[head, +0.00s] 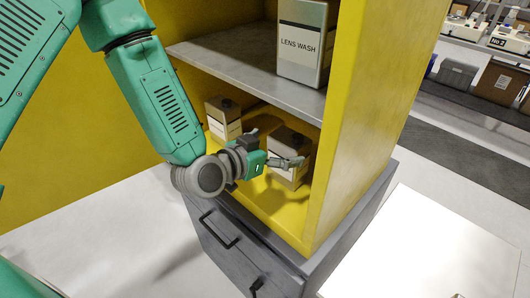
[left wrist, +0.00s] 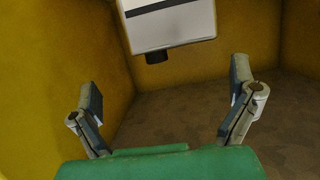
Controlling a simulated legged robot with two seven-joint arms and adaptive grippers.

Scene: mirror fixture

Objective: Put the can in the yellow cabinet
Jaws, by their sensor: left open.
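The yellow cabinet (head: 344,120) stands open in the head view, with a grey shelf (head: 240,76) across it. Below the shelf, a box-shaped can (head: 290,176) with a dark cap stands at the right, and a similar pale-labelled can (head: 223,122) stands further left. My left gripper (head: 274,149) is inside this lower compartment, its fingers apart; one finger overlaps the right can in the picture. I cannot tell if they touch. In the left wrist view my fingers (left wrist: 167,88) are spread with nothing between them. A white-labelled can (left wrist: 172,25) appears cap-down beyond them. My right gripper is out of view.
A larger LENS WASH can (head: 303,42) stands on the upper shelf. The cabinet rests on a grey drawer base (head: 233,262) with dark handles. Bins and benches are in the far background.

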